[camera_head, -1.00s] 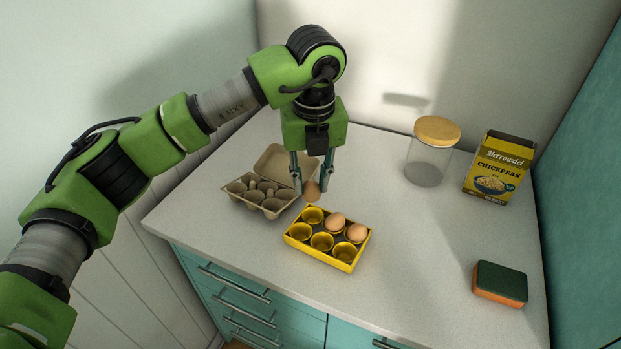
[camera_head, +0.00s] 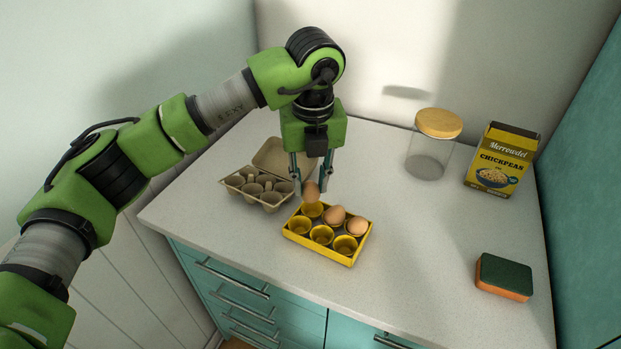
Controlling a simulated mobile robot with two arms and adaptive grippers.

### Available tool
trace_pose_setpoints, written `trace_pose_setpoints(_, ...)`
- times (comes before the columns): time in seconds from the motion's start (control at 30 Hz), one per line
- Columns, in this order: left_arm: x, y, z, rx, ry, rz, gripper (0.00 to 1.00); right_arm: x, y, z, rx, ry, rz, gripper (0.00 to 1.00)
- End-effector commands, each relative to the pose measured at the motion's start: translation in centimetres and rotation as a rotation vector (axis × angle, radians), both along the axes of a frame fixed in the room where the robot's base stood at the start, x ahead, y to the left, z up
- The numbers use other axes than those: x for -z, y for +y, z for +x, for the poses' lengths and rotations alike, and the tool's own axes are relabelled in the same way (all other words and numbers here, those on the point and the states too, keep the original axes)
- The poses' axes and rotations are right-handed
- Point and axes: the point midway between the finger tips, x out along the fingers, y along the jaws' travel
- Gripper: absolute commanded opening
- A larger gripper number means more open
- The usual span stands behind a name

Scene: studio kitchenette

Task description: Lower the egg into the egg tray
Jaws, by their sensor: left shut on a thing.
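My left gripper (camera_head: 311,188) points down, shut on a brown egg (camera_head: 311,193). The egg is above the back left cup of the yellow egg tray (camera_head: 318,251) and overlaps that cup's far edge in the picture; I cannot tell how wide the gap is. Two other brown eggs sit in the tray's back row, one in the middle cup (camera_head: 335,215) and one in the right cup (camera_head: 357,226). The front row cups are empty. My right gripper is not in view.
An open grey egg carton (camera_head: 258,189) with empty cups stands just left of the tray. A glass jar (camera_head: 430,150) with a wooden lid, a chickpea box (camera_head: 500,160) and a sponge (camera_head: 503,277) are to the right. The counter between is clear.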

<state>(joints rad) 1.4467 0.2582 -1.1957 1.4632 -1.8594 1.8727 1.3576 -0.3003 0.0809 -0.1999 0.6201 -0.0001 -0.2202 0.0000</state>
Motion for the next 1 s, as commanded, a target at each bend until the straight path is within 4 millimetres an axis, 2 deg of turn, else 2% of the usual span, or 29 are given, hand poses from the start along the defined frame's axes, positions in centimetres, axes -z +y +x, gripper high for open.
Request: trace_pose_setpoints(1.0, 0.84, 0.00, 0.01, 0.000, 0.000, 0.000, 0.00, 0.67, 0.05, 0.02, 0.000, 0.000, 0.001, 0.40)
